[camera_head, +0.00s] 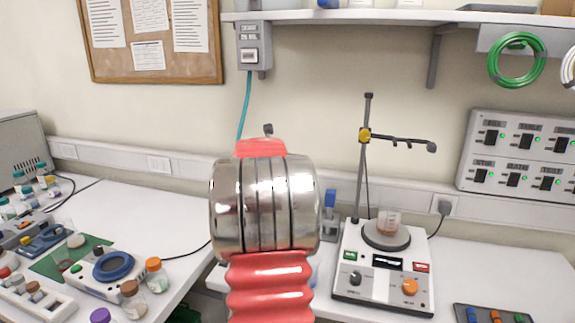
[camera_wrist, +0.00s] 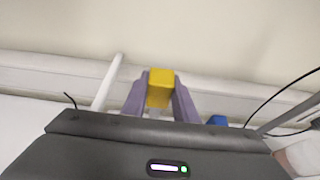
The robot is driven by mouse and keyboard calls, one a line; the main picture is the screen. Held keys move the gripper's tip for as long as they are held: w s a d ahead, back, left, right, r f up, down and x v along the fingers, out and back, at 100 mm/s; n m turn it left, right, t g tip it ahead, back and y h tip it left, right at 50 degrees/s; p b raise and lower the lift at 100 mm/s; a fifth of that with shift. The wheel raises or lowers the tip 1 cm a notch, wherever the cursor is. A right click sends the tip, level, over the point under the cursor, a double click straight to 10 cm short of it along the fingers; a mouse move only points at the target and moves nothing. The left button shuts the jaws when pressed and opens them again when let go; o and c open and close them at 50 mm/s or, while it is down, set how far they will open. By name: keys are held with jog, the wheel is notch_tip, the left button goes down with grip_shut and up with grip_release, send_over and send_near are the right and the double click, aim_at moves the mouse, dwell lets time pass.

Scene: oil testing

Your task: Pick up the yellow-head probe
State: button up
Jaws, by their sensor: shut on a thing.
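The yellow-head probe shows its block-shaped yellow head (camera_wrist: 160,88) in the wrist view. My gripper (camera_wrist: 160,97) is shut on it, with one grey-purple finger on each side of the head. The rest of the probe is hidden behind my dark wrist housing. In the head view my own arm, silver and red, fills the middle and hides both the gripper and the probe. A blue-headed piece (camera_head: 330,198) stands upright just right of my arm, and a blue top (camera_wrist: 217,121) shows right of the gripper in the wrist view.
A hotplate stirrer (camera_head: 383,285) with a small beaker (camera_head: 388,222) and a stand (camera_head: 366,160) with a clamp arm is on the right. Bottles and a blue-ringed device (camera_head: 113,266) crowd the left bench. A shelf (camera_head: 390,16) runs overhead. A pale rod (camera_wrist: 107,82) rises left of my gripper.

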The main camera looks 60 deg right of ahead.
jog(key=s+a, duration=0.2)
jog(key=a, duration=1.4)
jog(key=shift+s+a, duration=0.3)
jog(key=shift+a, duration=0.05)
jog(key=shift+s, duration=0.15)
